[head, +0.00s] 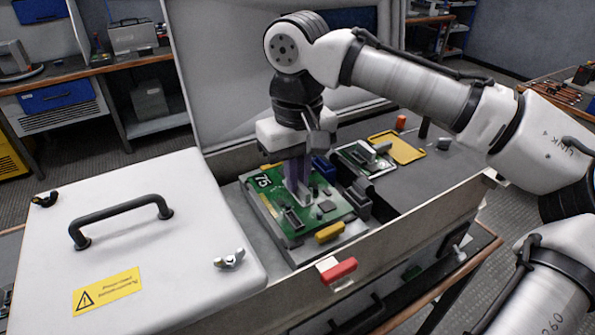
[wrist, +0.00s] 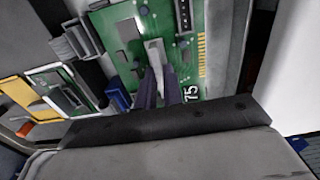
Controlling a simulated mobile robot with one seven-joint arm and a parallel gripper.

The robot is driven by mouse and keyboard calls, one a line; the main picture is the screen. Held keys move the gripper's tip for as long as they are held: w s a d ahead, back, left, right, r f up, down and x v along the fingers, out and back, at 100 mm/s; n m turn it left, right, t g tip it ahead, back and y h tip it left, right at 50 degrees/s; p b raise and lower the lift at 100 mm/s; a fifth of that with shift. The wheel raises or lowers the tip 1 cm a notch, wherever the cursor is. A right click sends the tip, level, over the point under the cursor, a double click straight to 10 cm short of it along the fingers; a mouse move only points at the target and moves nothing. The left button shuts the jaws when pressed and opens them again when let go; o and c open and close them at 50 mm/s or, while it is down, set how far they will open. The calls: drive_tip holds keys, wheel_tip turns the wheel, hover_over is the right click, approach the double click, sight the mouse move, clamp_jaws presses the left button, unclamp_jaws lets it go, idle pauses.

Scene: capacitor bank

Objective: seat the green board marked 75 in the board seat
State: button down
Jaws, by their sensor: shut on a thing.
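The green board marked 75 (head: 328,208) lies flat over a grey block inside the open grey cabinet in the head view. It also shows in the wrist view (wrist: 205,50), with the 75 near my gripper. My gripper (head: 300,190) points down from above and is shut on a pale upright tab of the board. Its dark fingers also show in the wrist view (wrist: 158,80). The board seat (head: 297,250) appears to be the grey block under the board. The board covers most of it, and I cannot tell whether the board is fully down.
A yellow block (head: 330,232) and a red-handled part (head: 338,270) are at the front. A blue part (head: 323,166), a second small board (head: 362,156) and a yellow tray (head: 398,148) lie behind and right. A white cover with a black handle (head: 120,222) is at left.

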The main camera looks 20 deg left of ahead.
drive_tip(key=shift+f, duration=0.55)
drive_tip(key=c, duration=1.5)
unclamp_jaws()
drive_tip(key=shift+o, duration=0.2)
wheel_tip(320, 180, up, 14)
